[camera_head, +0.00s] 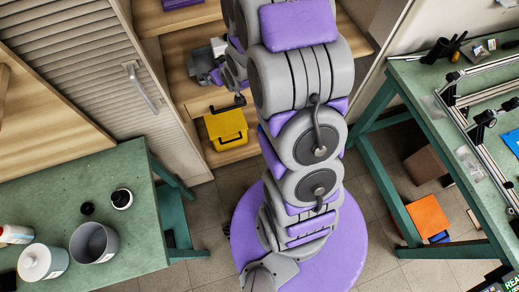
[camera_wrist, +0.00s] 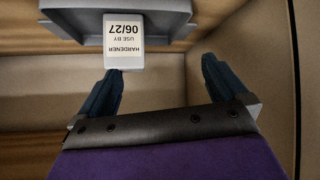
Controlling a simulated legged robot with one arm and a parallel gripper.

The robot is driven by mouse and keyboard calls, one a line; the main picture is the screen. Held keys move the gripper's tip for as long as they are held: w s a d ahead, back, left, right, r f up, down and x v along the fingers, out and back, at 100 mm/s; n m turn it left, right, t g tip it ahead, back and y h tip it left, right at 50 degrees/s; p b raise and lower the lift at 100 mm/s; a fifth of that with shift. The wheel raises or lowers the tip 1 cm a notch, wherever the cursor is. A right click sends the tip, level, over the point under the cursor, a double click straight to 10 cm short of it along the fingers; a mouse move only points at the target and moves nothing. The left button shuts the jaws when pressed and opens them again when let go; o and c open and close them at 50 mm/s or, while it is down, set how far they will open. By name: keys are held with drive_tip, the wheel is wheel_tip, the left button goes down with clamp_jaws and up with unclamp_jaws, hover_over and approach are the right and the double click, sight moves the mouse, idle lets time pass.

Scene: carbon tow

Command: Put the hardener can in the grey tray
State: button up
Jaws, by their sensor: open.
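In the wrist view, my gripper (camera_wrist: 160,66) has its two dark blue fingers spread well apart, with nothing between them. Ahead, a pale label (camera_wrist: 123,32) reads "HARDENER USE BY 06/27", upside down. It is on a small light block in front of a wide grey tray-like body (camera_wrist: 170,20) at the top edge. The left fingertip is close below the label; I cannot tell if they touch. Whether the label belongs to the can or the tray is unclear. In the head view my arm reaches towards the wooden shelves, and its fingers are hard to make out.
A yellow box (camera_head: 227,128) stands low in the shelves. The left green bench (camera_head: 130,240) holds a grey cup (camera_head: 94,242), a white tub (camera_head: 42,262) and a small dark-lidded jar (camera_head: 121,199). The right bench (camera_head: 420,95) carries a metal frame. An orange box (camera_head: 427,216) lies beneath.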

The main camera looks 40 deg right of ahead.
drive_tip(key=s+a+r+g, duration=0.3)
drive_tip(key=s+r+g, duration=0.1)
drive_tip(key=s, duration=0.8)
drive_tip(key=s+a+r+g, duration=0.4)
drive_tip(key=s+r, duration=0.3)
drive_tip(key=s, duration=0.6)
drive_tip(key=s+a+r+g, duration=0.3)
drive_tip(key=s+r, duration=0.3)
drive_tip(key=s, duration=0.7)
drive_tip(key=shift+a+m+g+y, duration=0.3)
drive_tip(key=shift+a+g, duration=0.1)
drive_tip(key=shift+c, duration=0.4)
